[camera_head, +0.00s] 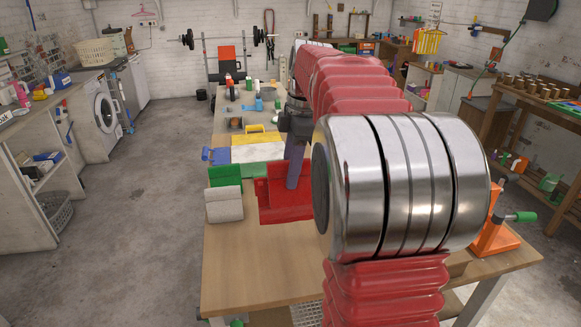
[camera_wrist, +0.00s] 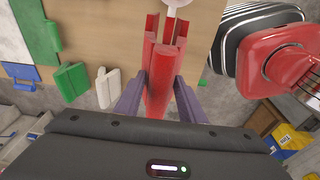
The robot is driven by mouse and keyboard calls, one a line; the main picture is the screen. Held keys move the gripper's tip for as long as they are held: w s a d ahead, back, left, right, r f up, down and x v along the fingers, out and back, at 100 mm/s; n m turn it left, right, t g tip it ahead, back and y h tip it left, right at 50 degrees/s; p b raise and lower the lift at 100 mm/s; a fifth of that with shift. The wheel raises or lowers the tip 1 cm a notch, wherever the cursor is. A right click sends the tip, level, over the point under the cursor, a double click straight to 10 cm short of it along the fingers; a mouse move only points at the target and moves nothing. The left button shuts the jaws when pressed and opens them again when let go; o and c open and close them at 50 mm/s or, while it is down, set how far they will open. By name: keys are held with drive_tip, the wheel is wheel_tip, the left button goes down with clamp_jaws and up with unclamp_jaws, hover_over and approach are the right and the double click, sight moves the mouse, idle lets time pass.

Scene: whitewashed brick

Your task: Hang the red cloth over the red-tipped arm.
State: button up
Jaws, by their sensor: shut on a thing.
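The red cloth (camera_head: 270,203) is at my gripper (camera_head: 294,182), over the near part of the wooden table in the head view. In the wrist view, the red cloth (camera_wrist: 158,82) is a folded strip pinched between the two purple fingers of my gripper (camera_wrist: 159,88). Its upper end spreads into upright folds. I cannot tell whether its lower edge touches the table. I cannot make out a red-tipped arm in either view; my own arm covers much of the table's right side in the head view.
A green folded piece (camera_head: 225,176) and a pale folded piece (camera_head: 224,205) are left of the cloth. A blue object (camera_head: 215,155) and a yellow one (camera_head: 262,136) are behind. An orange stand with a green-ended handle (camera_head: 522,217) is at right. The table's front left (camera_head: 250,270) is clear.

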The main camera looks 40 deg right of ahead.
drive_tip(key=shift+f, duration=0.25)
drive_tip(key=o, duration=1.4)
drive_tip(key=r, duration=0.4)
drive_tip(key=d+r, duration=0.1)
drive_tip(key=r, duration=0.4)
drive_tip(key=s+r, duration=0.1)
drive_tip(key=r, duration=0.3)
drive_tip(key=shift+d+r, duration=0.3)
drive_tip(key=shift+d, duration=0.1)
drive_tip(key=shift+a, duration=0.1)
